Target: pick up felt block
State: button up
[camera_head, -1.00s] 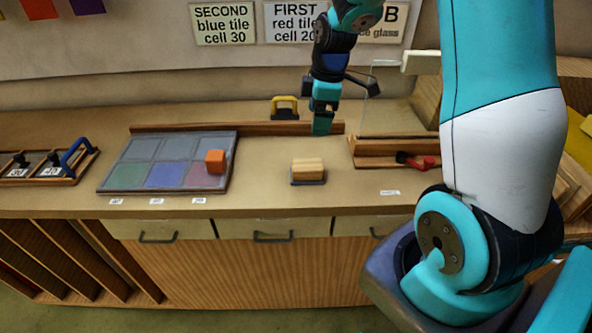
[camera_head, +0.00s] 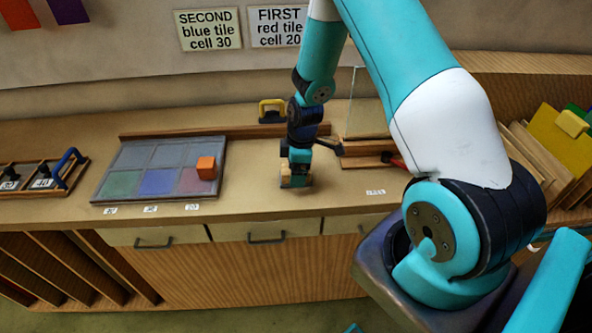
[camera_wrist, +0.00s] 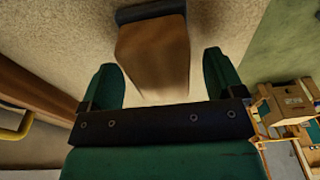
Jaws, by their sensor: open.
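The felt block (camera_wrist: 152,55), a light wooden block with a dark layer at one end in this view, lies between the two green fingers of my gripper (camera_wrist: 160,80) in the wrist view. Bare counter shows between the block and each finger, so the jaws are open and apart from it. In the head view my gripper (camera_head: 297,172) is down at the block on the counter and hides most of it. Only a tan sliver of the block (camera_head: 284,170) shows at the gripper's left side.
A panel (camera_head: 158,168) with coloured tiles and an orange cube (camera_head: 206,168) lies left of my gripper. A yellow-handled tool (camera_head: 272,110) stands behind. A wooden rack (camera_head: 368,155) with a red-handled tool is to the right. The counter (camera_head: 262,180) between panel and gripper is clear.

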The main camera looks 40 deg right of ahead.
jog(key=shift+f, duration=0.3)
jog(key=c, duration=1)
jog(key=shift+c, duration=0.2)
jog(key=shift+r, duration=0.1)
notch_tip(320, 180, up, 20)
jog(key=b, duration=0.3)
